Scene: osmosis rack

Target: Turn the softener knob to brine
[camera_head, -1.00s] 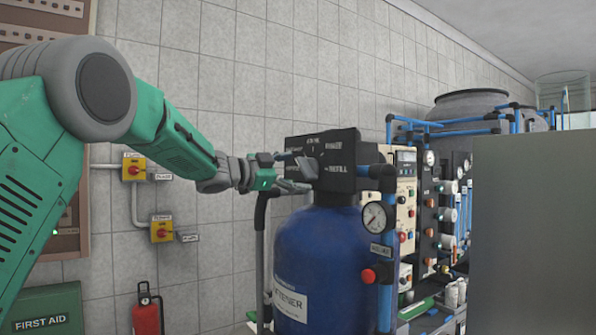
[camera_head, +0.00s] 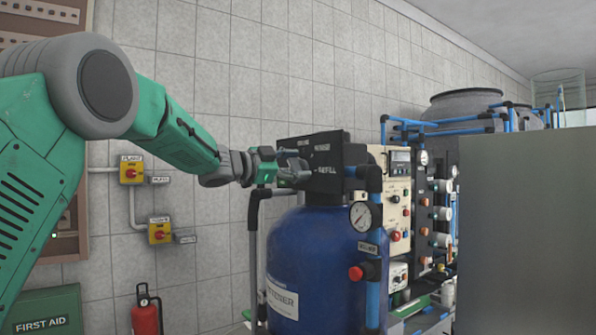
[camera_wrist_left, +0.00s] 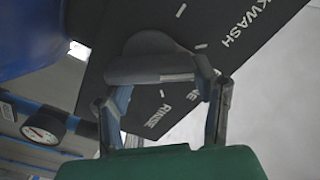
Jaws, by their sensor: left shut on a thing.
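The softener is a blue tank (camera_head: 318,262) with a black control head (camera_head: 328,160) on top, printed with white position labels. My left gripper (camera_head: 292,168) reaches in from the left at the front of this head. In the left wrist view the dark grey softener knob (camera_wrist_left: 150,64) lies between the two fingers of my left gripper (camera_wrist_left: 165,100), which is shut on it. A pale mark shows on the knob. RINSE and part of BACKWASH are readable on the panel there. The brine label cannot be made out fully. In the head view the gripper largely hides the knob.
A pressure gauge (camera_head: 362,216) and blue pipe stand at the tank's right side. A rack with panels (camera_head: 398,200) is behind. A plain grey panel (camera_head: 525,235) fills the right. Yellow switch boxes (camera_head: 132,171) are on the tiled wall.

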